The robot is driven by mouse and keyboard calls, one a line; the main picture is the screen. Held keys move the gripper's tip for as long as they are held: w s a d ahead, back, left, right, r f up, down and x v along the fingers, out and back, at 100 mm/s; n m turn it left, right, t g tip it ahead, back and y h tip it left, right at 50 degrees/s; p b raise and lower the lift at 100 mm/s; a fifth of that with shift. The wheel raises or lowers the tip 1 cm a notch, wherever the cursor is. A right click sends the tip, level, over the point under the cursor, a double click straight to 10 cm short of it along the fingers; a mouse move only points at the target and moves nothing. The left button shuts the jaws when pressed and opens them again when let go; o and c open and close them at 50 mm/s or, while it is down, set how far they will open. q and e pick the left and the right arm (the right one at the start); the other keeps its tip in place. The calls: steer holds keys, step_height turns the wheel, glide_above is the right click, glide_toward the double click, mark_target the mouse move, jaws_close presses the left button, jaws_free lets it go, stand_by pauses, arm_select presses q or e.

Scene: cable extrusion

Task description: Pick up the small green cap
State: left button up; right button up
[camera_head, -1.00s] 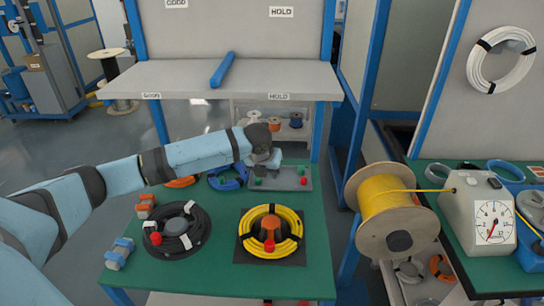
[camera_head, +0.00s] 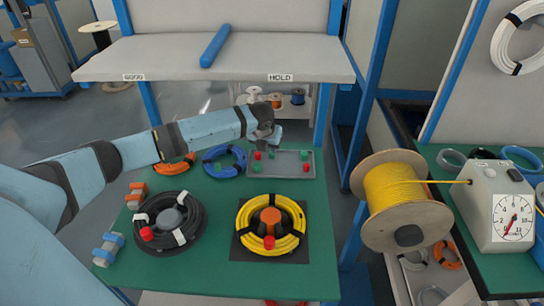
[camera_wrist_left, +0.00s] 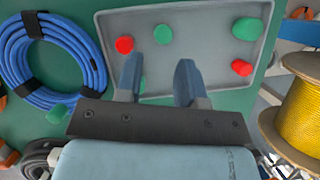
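The grey tray (camera_head: 285,172) holds small red and green caps at the back of the green table. In the left wrist view the tray (camera_wrist_left: 205,55) shows a small green cap (camera_wrist_left: 163,34) just beyond and between my fingertips. A larger green cap (camera_wrist_left: 246,28) sits at the tray's back right. My left gripper (camera_wrist_left: 160,62) is open and empty, above the tray's left part. In the head view my left gripper (camera_head: 270,141) partly hides the tray's back edge. My right gripper is not in view.
A red cap (camera_wrist_left: 124,45) is close beside the left finger; another red cap (camera_wrist_left: 241,68) is at the tray's right. A blue coil (camera_head: 224,160), black coil (camera_head: 168,222) and yellow coil (camera_head: 270,228) lie around the tray. A shelf (camera_head: 215,60) stands behind.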

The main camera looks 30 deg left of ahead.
mark_target(273, 156)
arm_select(q)
steer(key=x, duration=0.2)
steer(key=w+b+x, duration=0.1)
steer(key=x, duration=0.2)
steer(key=shift+f, duration=0.1)
steer(key=shift+c, duration=0.4)
jaws_close()
